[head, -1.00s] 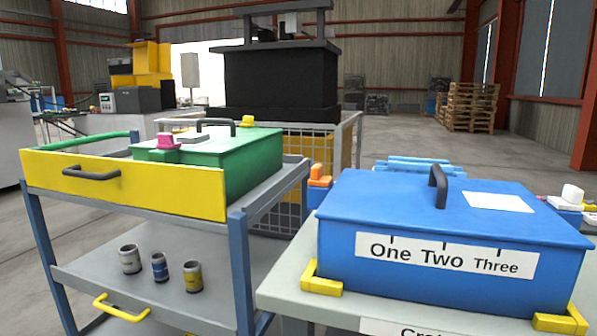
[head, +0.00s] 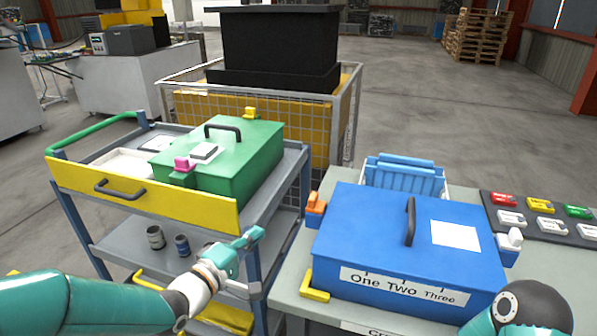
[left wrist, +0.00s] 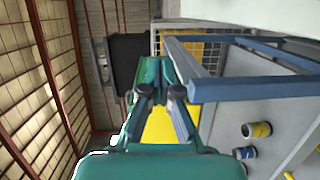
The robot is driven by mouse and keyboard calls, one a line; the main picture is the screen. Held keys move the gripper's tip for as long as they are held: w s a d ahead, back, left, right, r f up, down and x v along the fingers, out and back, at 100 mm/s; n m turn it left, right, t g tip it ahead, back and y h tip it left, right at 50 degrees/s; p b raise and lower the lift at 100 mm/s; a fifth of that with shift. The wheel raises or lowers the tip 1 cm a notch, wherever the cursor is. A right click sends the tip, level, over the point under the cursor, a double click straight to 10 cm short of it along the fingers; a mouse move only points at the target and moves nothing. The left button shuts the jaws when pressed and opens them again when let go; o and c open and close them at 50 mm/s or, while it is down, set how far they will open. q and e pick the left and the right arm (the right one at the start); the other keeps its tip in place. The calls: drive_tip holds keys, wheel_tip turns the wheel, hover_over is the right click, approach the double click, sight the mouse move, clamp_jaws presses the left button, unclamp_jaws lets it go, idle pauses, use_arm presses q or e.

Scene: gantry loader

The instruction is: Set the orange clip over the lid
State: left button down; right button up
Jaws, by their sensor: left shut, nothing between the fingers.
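The blue crate (head: 345,257) with its blue lid (head: 370,220) sits on the grey table in the head view. The lid has a dark handle (head: 410,222) and a white label. The orange clip (head: 315,204) is at the lid's left edge, towards the back. Its upper part stands up beside the lid; I cannot tell its exact contact. My left gripper (head: 258,262) is shut and empty, left of the crate and in front of the cart, apart from the clip. It also shows in the left wrist view (left wrist: 153,68). My right gripper is out of view; part of my right arm shows at lower right.
A cart with a yellow drawer (head: 140,192) stands left, holding a green box (head: 250,150). A blue basket (head: 405,176) is behind the crate. A white clip (head: 511,240) is at the crate's right side. A button panel (head: 530,217) lies at the table's right.

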sight(316, 202)
use_arm(q)
wheel_tip(316, 202, up, 4)
drive_tip(key=shift+d+f+h, duration=0.15)
drive_tip(key=shift+f+h, duration=0.05)
drive_tip(key=shift+h, duration=0.1)
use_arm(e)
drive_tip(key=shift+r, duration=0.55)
use_arm(q)
drive_tip(key=shift+w, duration=0.1)
drive_tip(key=w+d+p, duration=0.2)
drive_tip(key=w+d, duration=0.5)
drive_tip(key=d, duration=0.2)
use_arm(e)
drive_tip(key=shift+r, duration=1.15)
use_arm(q)
drive_tip(key=shift+f, duration=0.1)
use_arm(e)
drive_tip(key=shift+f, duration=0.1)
